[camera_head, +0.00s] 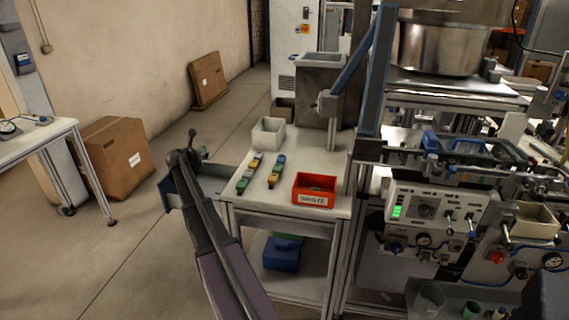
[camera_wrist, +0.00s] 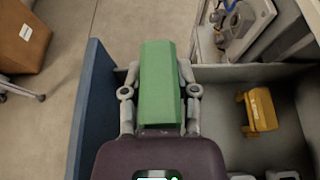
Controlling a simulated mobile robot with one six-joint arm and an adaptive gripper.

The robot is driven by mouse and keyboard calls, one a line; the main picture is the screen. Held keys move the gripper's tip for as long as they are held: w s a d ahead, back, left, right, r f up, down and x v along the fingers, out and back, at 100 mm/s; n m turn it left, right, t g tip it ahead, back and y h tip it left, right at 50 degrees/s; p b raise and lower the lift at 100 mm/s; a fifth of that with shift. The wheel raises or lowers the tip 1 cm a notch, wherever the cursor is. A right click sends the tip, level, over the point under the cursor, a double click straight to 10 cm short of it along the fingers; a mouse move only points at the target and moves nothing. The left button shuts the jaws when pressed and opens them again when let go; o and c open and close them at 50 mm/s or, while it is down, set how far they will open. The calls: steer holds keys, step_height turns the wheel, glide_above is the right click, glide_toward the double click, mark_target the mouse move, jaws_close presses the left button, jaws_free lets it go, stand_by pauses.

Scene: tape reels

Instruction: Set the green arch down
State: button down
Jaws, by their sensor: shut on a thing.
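The green arch (camera_wrist: 159,85) is long and solid green in the wrist view, held between the fingers of my gripper (camera_wrist: 159,68). My gripper is shut on it. They are over the left part of an open drawer with a blue side wall (camera_wrist: 86,115); I cannot tell the height above its floor. In the head view my gripper (camera_head: 194,157) is above the drawer (camera_head: 176,193), at the left of the workbench, and the arch is mostly hidden.
A yellow arch (camera_wrist: 260,109) lies in the drawer, right of my gripper. On the workbench (camera_head: 262,215) are two rows of coloured blocks, a red bin (camera_head: 315,190) and a pale bin (camera_head: 268,133). A cardboard box (camera_head: 117,157) stands on the floor at left.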

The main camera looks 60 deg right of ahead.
step_height(320, 180, up, 28)
steer(key=p, duration=2.7)
steer(key=shift+s, duration=0.2)
